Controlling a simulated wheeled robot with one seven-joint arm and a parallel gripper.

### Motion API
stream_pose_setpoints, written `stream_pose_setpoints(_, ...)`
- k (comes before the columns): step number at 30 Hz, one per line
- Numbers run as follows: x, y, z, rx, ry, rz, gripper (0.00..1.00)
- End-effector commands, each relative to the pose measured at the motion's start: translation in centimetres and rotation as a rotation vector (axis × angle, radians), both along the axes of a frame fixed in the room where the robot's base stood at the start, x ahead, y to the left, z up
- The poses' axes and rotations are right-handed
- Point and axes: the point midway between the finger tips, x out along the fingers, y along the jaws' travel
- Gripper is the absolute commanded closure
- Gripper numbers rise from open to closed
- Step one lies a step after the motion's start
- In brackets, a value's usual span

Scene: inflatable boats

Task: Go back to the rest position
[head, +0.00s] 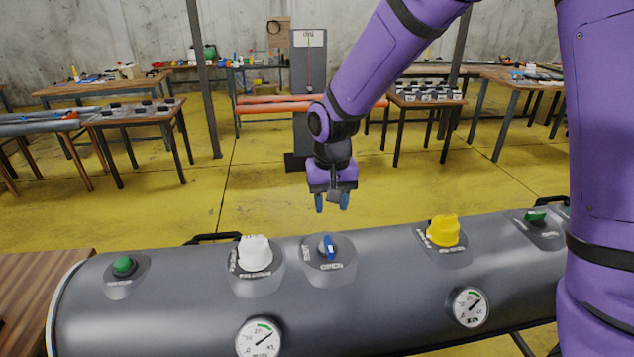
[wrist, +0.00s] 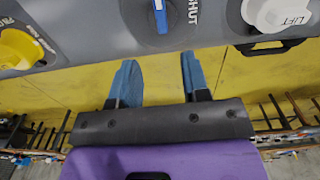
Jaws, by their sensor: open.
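My gripper (head: 332,202) hangs from my purple arm in the head view, pointing down, with its blue fingers apart and nothing between them. It is above and behind the grey inflatable tube (head: 390,290). In the wrist view my gripper (wrist: 156,75) shows two blue fingers apart over the yellow floor. The blue valve handle (head: 328,247) on the tube is just below my gripper in the head view, near the word OPEN. The handle also shows in the wrist view (wrist: 160,15), by the word SHUT. My gripper is not touching it.
The tube also carries a white knob (head: 255,253), a yellow knob (head: 443,231), green buttons (head: 123,265) and two gauges (head: 259,339). A black handle (head: 213,238) rises from its far edge. Yellow floor (head: 250,195) lies open behind it, with tables (head: 140,116) farther back.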

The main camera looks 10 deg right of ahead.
Motion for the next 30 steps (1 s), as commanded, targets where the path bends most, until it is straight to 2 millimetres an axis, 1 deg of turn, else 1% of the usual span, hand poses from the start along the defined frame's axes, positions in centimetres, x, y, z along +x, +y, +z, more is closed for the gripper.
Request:
stream_pose_setpoints(2,-0.2,-0.8,1.2,0.005,-0.015,-0.003,0.57)
stream_pose_setpoints(5,-1.0,-2.3,3.6,0.014,-0.045,-0.006,0.57)
stream_pose_setpoints(9,-2.8,-5.2,7.5,0.026,-0.095,-0.009,0.57)
stream_pose_setpoints(14,-5.4,-8.3,11.3,0.035,-0.154,-0.012,0.57)
stream_pose_setpoints(18,-8.1,-10.8,14.1,0.039,-0.206,-0.015,0.57)
stream_pose_setpoints(21,-10.2,-12.5,15.8,0.040,-0.244,-0.017,0.57)
stream_pose_setpoints(23,-11.5,-13.4,16.7,0.040,-0.268,-0.017,0.57)
stream_pose_setpoints(27,-14.8,-15.3,18.3,0.036,-0.320,-0.021,0.57)
stream_pose_setpoints(30,-17.2,-16.5,19.1,0.030,-0.356,-0.022,0.57)
